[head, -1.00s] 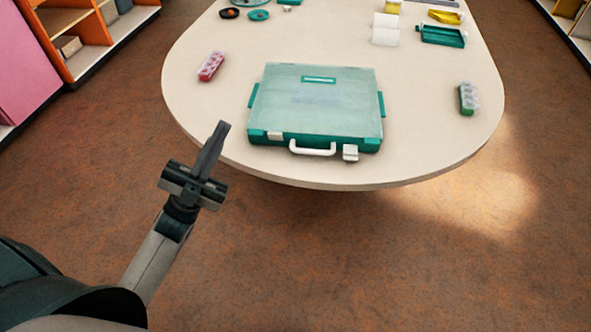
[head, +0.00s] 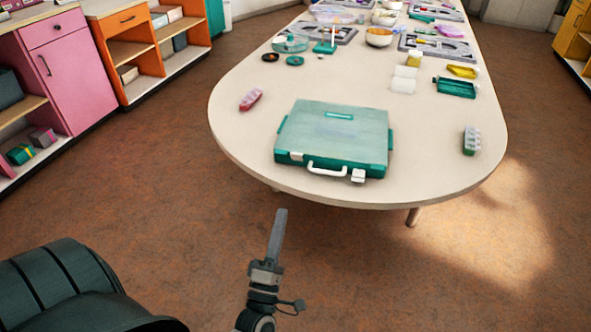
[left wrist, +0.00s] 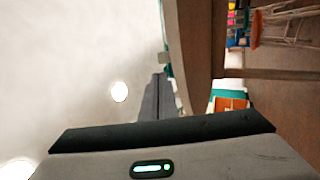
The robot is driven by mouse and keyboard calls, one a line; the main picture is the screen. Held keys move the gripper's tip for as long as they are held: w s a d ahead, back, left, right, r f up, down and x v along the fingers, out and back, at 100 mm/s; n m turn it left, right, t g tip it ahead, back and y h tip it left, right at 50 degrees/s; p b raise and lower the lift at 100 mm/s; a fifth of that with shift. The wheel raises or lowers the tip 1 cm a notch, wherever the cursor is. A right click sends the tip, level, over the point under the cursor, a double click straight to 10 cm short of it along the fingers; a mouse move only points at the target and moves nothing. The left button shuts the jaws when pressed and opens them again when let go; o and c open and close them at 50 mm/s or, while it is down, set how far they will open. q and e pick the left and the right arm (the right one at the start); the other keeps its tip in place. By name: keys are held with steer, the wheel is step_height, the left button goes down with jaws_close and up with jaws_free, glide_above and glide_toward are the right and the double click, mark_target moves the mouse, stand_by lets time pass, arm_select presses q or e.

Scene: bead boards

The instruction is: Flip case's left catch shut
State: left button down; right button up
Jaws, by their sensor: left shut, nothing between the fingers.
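The case (head: 335,130) is a flat teal box with a pale translucent lid, lying closed near the table's front edge. The right catch (head: 358,175) sits lower and seems to stick out. I cannot tell whether the left catch is fastened. My left gripper (head: 280,213) is shut and empty, in front of the table edge, apart from the case. In the left wrist view its fingers (left wrist: 158,84) point towards a teal and white strip, probably the case's front.
The table's (head: 235,115) rounded near edge lies between my gripper and the case. A pink bead box (head: 251,99) stands left of the case, a green one (head: 471,140) right. Trays and bowls fill the far end. The floor in front is clear.

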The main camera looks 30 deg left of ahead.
mark_target(296, 155)
arm_select(q)
steer(key=shift+r, duration=0.1)
